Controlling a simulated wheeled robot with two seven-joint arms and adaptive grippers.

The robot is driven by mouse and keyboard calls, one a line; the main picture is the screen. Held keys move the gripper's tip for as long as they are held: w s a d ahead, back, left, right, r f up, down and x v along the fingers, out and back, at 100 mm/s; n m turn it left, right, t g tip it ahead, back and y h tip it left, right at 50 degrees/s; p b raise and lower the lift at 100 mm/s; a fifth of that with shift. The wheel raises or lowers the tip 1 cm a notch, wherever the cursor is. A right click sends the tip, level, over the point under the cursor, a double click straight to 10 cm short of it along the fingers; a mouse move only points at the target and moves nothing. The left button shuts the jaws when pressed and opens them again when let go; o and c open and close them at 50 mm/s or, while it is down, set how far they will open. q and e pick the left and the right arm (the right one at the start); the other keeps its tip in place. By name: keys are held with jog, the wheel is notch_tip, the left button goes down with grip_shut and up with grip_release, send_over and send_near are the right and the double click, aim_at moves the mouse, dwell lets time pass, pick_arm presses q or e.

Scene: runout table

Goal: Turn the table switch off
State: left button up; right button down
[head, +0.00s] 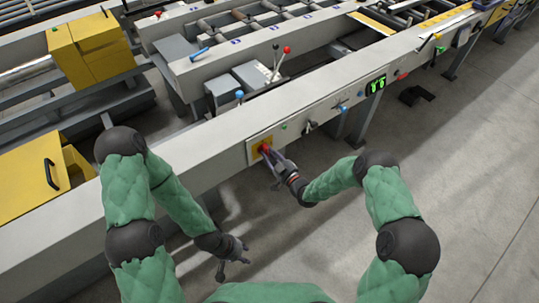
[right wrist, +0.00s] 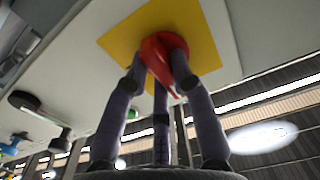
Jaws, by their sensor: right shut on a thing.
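The table switch is a red rotary handle (head: 264,148) on a yellow plate (head: 256,154), set in the front face of the runout table (head: 200,150). In the right wrist view the red handle (right wrist: 160,58) stands out from the yellow plate (right wrist: 195,18), and its pointed end is tilted down to the right. My right gripper (head: 270,155) is at the switch; its fingers (right wrist: 163,62) are shut around the red handle and hide part of it. My left gripper (head: 233,262) hangs low in front of the table, away from the switch, with fingers spread and empty.
Levers with red and black knobs (head: 280,62) stand behind the beam.

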dwell(0.4)
jog(key=c, duration=1)
grip_release()
jog(key=shift+c, duration=0.2)
jog(key=v, duration=1.2)
jog(key=shift+f, duration=0.1)
